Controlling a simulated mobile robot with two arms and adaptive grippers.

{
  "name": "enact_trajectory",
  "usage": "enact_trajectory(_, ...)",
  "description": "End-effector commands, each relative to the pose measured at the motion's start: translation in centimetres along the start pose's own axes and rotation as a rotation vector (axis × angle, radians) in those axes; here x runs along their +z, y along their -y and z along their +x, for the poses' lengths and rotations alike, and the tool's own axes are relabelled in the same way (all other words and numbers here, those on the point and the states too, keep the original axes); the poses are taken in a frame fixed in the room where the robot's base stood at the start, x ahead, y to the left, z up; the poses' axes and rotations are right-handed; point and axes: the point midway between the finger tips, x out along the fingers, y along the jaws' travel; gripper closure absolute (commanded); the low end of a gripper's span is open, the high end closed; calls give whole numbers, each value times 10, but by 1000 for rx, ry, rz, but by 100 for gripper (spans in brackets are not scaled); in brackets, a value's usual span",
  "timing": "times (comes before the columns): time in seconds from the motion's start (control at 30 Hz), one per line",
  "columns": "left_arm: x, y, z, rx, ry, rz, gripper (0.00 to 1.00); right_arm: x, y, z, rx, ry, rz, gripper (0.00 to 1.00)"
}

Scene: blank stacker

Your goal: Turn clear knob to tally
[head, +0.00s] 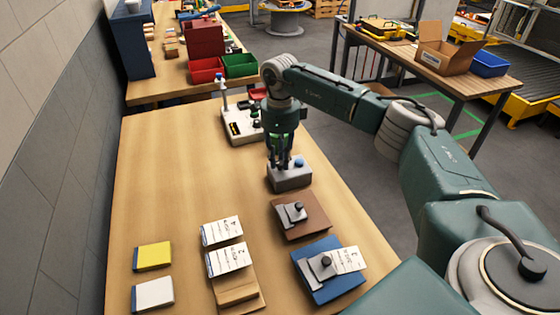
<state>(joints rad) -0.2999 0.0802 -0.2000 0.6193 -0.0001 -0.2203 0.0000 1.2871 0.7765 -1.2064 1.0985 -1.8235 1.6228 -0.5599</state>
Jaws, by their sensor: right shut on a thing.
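A small grey box (290,180) stands on the wooden table, with a round blue button (299,163) on its top right. My right gripper (279,163) points down onto the top left of this box, just left of the blue button. Its fingers are shut on the knob there, which they mostly hide. I cannot read which way the knob points or any marking near it. My left gripper is not in view.
A white device with buttons (240,125) stands behind the gripper. A brown board (300,218) and a blue board (322,285), each with a dark clamp, lie in front. Labelled cards (228,258) and yellow (154,256) and white (153,293) pads lie left. The table's left middle is clear.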

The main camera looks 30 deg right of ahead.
Motion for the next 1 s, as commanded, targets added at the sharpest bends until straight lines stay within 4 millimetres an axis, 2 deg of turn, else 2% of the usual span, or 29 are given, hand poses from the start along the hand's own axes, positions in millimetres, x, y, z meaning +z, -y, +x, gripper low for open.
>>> enact_trajectory(0.33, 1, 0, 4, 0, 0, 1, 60, 1, 2, -3, -7, 5, -107, 100)
enact_trajectory(0.8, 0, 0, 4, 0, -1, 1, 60, 1, 2, -3, -7, 5, -119, 100)
enact_trajectory(0.83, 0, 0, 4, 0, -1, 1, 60, 1, 2, -3, -7, 5, -118, 75)
enact_trajectory(0.9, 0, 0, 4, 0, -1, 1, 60, 1, 2, -3, -7, 5, -118, 61)
enact_trajectory(1.0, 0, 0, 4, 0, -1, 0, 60, 1, 2, -2, -5, 3, -118, 60)
